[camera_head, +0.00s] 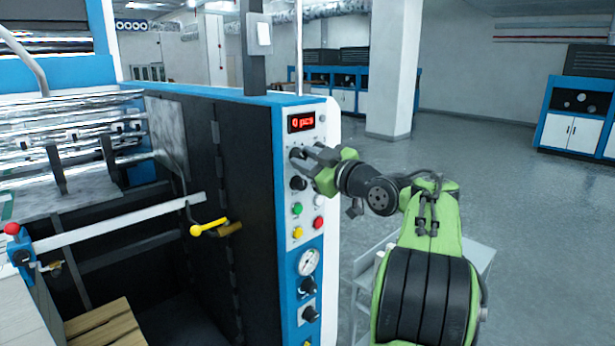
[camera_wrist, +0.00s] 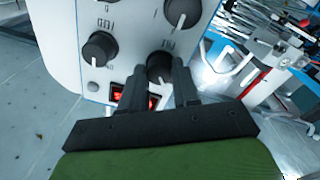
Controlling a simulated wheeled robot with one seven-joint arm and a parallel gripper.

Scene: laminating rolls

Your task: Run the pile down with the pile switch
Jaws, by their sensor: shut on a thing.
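My gripper (camera_head: 309,156) is at the upper part of the machine's control panel (camera_head: 310,222), just below the red display (camera_head: 301,122). In the wrist view my gripper (camera_wrist: 161,78) has its fingers on either side of a black rotary knob (camera_wrist: 160,64) and is shut on it. The fingers partly hide this knob.
Another black knob (camera_head: 298,183), a green button (camera_head: 297,209), a red button (camera_head: 318,223) and a gauge (camera_head: 309,262) are lower on the panel. A second knob (camera_wrist: 100,48) sits close beside my fingers. A yellow-handled lever (camera_head: 208,228) is left. Open floor (camera_head: 460,150) extends right.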

